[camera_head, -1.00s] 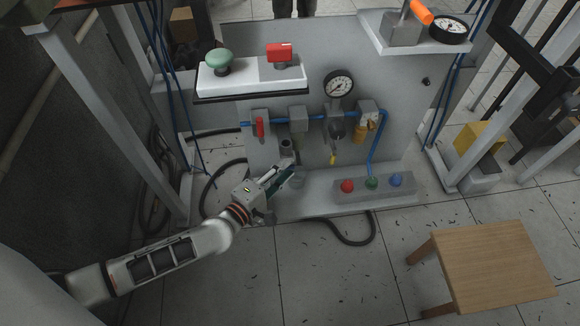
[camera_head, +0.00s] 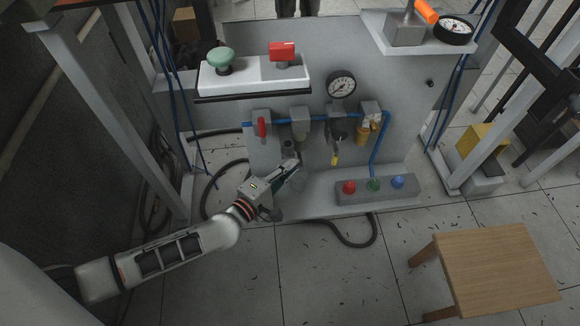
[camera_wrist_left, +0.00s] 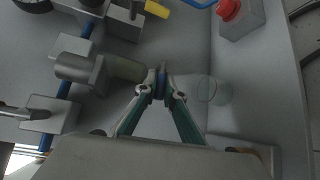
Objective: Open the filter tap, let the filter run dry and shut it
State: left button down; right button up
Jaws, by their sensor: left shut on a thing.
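The filter (camera_head: 300,127) hangs on the blue air line, second from the left on the upright panel. In the left wrist view its grey body (camera_wrist_left: 82,68) and bowl (camera_wrist_left: 125,70) point towards my fingers. My left gripper (camera_head: 293,165) reaches in from the lower left, just below the filter. In the left wrist view the fingertips of my left gripper (camera_wrist_left: 161,92) are close together on the small tap (camera_wrist_left: 162,76) at the bowl's end. The fingers largely hide the tap, so I cannot tell its turn. A clear cup (camera_wrist_left: 212,90) stands just beyond the fingertips. My right gripper is not in view.
A red-handled valve (camera_head: 261,127) is left of the filter, a gauge (camera_head: 341,84) and a yellow-tipped unit (camera_head: 336,133) to its right. A button box (camera_head: 374,188) sits on the base ledge. A wooden stool (camera_head: 485,265) stands front right. A black hose lies on the floor.

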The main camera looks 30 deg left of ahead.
pick_arm(q)
jog(key=shift+f+n+t, duration=0.2)
jog(key=shift+n+t, duration=0.1)
dwell(0.4)
jog(key=shift+d+f+n+t+h, duration=0.1)
jog(key=shift+f+n+t+h, duration=0.3)
jog(key=shift+n+t, duration=0.3)
jog(key=shift+w+d+f+n+t, duration=0.1)
jog(key=shift+f+n+t, duration=0.1)
jog(key=shift+n+t, duration=0.5)
jog(key=shift+d+f+n+t, duration=0.1)
jog(key=shift+f+n+t, duration=0.05)
jog(key=shift+n+t, duration=0.55)
jog(key=shift+n+y, duration=0.3)
jog(key=c, duration=2.1)
grip_release()
jog(key=shift+c, duration=0.2)
jog(key=v, duration=1.2)
